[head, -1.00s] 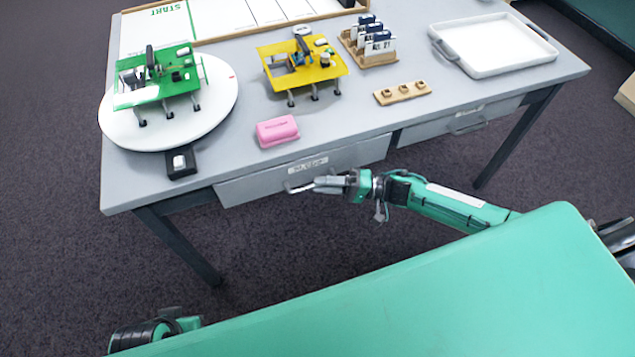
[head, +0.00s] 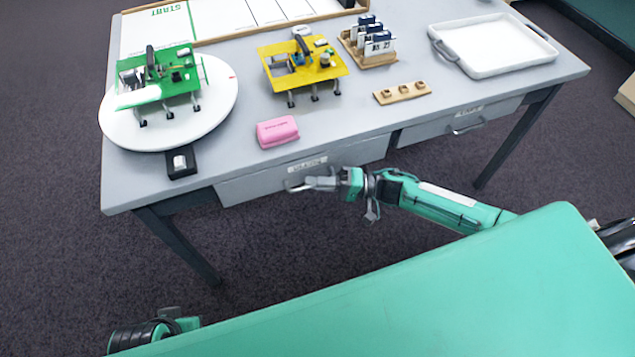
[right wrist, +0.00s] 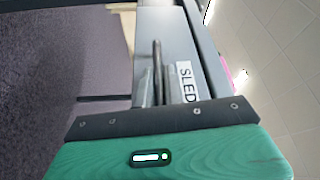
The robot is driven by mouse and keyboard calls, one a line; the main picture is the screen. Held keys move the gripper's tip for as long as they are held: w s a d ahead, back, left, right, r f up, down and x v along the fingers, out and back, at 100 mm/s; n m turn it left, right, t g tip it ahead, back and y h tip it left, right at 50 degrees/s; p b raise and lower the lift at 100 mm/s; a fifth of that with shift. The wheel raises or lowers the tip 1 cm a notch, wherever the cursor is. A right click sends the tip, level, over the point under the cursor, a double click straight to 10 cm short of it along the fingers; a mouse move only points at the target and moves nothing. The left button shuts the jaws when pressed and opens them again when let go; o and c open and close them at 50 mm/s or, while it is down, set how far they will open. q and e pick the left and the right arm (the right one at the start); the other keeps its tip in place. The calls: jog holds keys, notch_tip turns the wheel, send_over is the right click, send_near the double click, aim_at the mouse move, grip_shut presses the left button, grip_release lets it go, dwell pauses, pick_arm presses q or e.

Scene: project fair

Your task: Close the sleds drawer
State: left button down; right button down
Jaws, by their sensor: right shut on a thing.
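The sleds drawer (head: 262,183) is the left drawer under the grey table's front edge. Its label, of which "SLED" can be read, shows in the right wrist view (right wrist: 186,82). The drawer front looks about flush with the table, and no inside of it shows. Its grey bar handle (head: 298,187) sits below the label. My right gripper (head: 312,184) is at this handle, its fingers shut on the bar. The handle bar also stands between the fingers in the right wrist view (right wrist: 157,70). My left gripper's fingers do not show; only part of that arm appears at bottom left.
A second drawer (head: 460,122) is at the right, looking shut. On the table (head: 225,165) are a pink case (head: 277,132), a white turntable (head: 220,105) with a green model, a yellow model (head: 335,70) and a white tray (head: 490,60). Floor before the table is clear.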

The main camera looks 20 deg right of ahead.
jog(key=shift+w, duration=1)
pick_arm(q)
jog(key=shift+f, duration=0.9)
pick_arm(e)
jog(key=c, duration=1.5)
grip_release()
jog(key=shift+w, duration=0.1)
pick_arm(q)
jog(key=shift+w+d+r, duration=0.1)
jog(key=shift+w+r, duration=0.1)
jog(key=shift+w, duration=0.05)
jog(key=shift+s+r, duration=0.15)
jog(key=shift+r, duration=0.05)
pick_arm(e)
jog(key=shift+v, duration=6.9)
